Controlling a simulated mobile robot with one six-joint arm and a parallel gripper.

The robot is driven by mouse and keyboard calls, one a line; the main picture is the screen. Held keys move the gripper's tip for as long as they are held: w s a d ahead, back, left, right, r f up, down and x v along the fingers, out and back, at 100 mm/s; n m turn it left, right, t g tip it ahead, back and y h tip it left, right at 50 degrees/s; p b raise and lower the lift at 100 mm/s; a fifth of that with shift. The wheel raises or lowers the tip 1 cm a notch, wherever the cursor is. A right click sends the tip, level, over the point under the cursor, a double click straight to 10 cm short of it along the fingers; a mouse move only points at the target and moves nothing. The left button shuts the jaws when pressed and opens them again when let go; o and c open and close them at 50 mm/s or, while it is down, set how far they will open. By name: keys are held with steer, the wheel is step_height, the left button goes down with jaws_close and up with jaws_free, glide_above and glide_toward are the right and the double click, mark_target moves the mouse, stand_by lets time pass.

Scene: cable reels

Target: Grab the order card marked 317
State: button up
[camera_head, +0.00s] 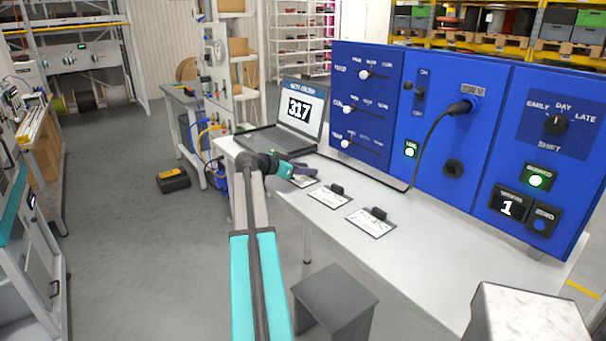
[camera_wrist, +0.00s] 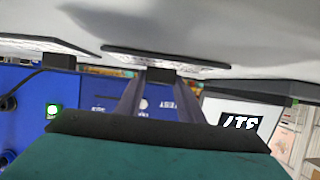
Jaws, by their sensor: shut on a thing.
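Three order cards with dark clips lie in a row along the left part of the grey table (camera_head: 425,240). My gripper (camera_head: 287,171) is at the leftmost order card (camera_head: 303,181) and is shut on it; the grasp itself is largely hidden. The middle card (camera_head: 327,198) and the right card (camera_head: 369,225) lie flat, apart from my gripper. The wrist view is upside down and shows two cards along its top, one at the centre (camera_wrist: 165,57) and one at the left (camera_wrist: 40,44). The numbers on the cards are too small to read.
A laptop (camera_head: 302,112) showing 317 stands behind my gripper. A blue control panel (camera_head: 425,150) with sliders, a plugged cable and lit buttons runs along the table's back. A grey stool-like block (camera_head: 335,300) stands in front.

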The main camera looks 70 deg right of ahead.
steer(key=shift+r, duration=0.15)
steer(key=shift+r+b, duration=0.65)
steer(key=shift+r, duration=0.6)
steer(key=w+a+r+b, duration=0.1)
steer(key=w+a+b, duration=0.1)
steer(key=w+a, duration=0.2)
steer(key=w+a+r+b, duration=0.1)
steer(key=w+a, duration=0.3)
steer(key=a, duration=0.5)
steer(key=shift+w+a+b, duration=0.15)
steer(key=shift+a+b, duration=0.25)
steer(key=shift+b, duration=0.15)
